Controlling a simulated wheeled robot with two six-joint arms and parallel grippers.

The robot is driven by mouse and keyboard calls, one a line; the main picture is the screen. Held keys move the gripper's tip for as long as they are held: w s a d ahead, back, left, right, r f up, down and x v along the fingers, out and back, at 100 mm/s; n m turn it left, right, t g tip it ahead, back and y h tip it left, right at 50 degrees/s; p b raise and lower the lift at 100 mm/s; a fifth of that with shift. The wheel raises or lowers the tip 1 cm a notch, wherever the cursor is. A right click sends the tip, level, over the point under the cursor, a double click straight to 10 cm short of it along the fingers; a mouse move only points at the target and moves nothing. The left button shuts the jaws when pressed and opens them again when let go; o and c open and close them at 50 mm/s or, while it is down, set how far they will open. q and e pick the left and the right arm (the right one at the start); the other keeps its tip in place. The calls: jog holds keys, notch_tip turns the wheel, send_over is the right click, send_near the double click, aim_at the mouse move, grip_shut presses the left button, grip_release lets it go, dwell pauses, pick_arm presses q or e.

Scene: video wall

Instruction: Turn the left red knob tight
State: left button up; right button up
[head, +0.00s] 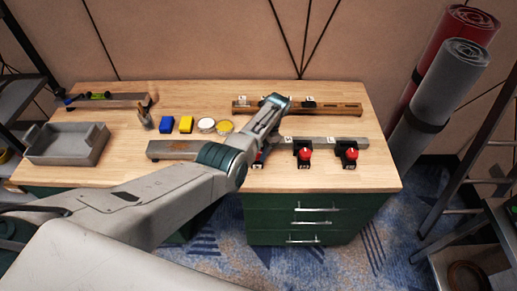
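A metal rail (325,140) on the wooden workbench carries three black fixtures with red knobs. The middle red knob (304,153) and the right red knob (351,153) are in plain view. The left red knob (259,161) is mostly hidden behind my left arm; only a bit of red shows beside the wrist joint. My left arm comes in from the lower left and crosses over the rail. Its far end, with the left gripper (274,103), is above the bench near the rear wooden rail. The fingers are not clear, and contact with the knob cannot be seen. My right gripper is out of view.
A wooden rail (335,108) lies behind the knobs. Rolled mats (440,100) stand at right. The bench's right front is clear.

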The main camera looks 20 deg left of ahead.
pick_arm(q)
jog(key=shift+o, duration=0.7)
jog(key=shift+r, duration=0.1)
jog(key=b+v, duration=0.2)
jog(key=v, duration=0.8)
jog(key=shift+d+r+b, duration=0.15)
jog(key=shift+r+b, duration=0.1)
jog(key=shift+b, duration=0.05)
jog(key=shift+f, duration=0.1)
